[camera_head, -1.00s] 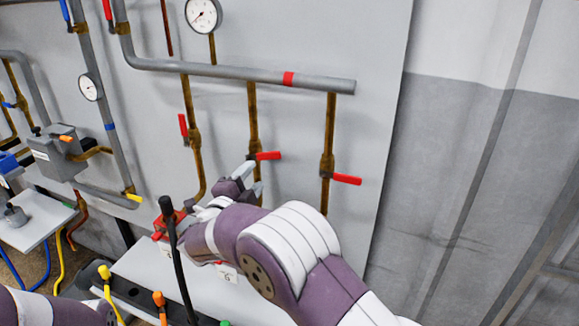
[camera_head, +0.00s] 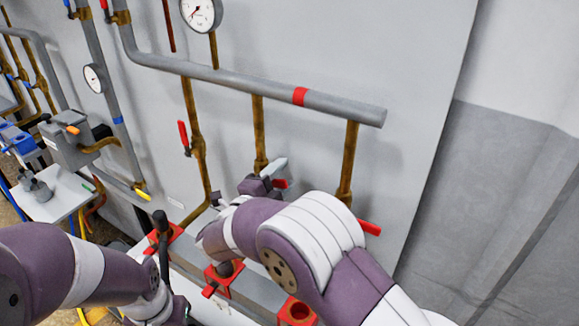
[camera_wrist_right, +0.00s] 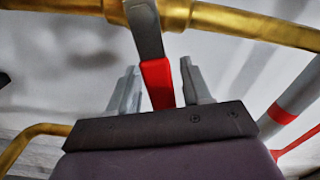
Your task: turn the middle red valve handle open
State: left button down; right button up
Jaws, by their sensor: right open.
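The middle red valve handle (camera_head: 280,184) sits on the middle brown pipe and points right in the head view, partly hidden by my right gripper (camera_head: 276,174). In the right wrist view the red handle (camera_wrist_right: 158,83) lies between the two fingers of my open right gripper (camera_wrist_right: 160,85), with gaps on both sides. Its grey stem runs up to the brass pipe (camera_wrist_right: 215,18). My left arm comes in at the lower left of the head view; its fingers cannot be made out at the bottom edge.
The left red handle (camera_head: 183,134) stands upright, and the right red handle (camera_head: 368,227) points right near my right forearm. A grey horizontal pipe (camera_head: 235,82) runs above. Red square fittings (camera_head: 297,311) stand below my right arm. A grey box (camera_head: 70,145) is at left.

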jog(key=shift+s+a+r, duration=0.1)
jog(key=shift+s+a, duration=0.1)
jog(key=shift+s, duration=0.05)
grip_shut()
jog(key=r+n+p, duration=0.1)
jog(key=n, duration=0.1)
jog(key=a+n+p, duration=0.1)
jog(key=n+p, duration=0.1)
jog(key=w+r+n+p, duration=0.1)
jog(key=shift+a+r+n+p, duration=0.15)
jog(key=shift+r+n+p, duration=0.15)
jog(key=shift+r+n, duration=0.1)
grip_release()
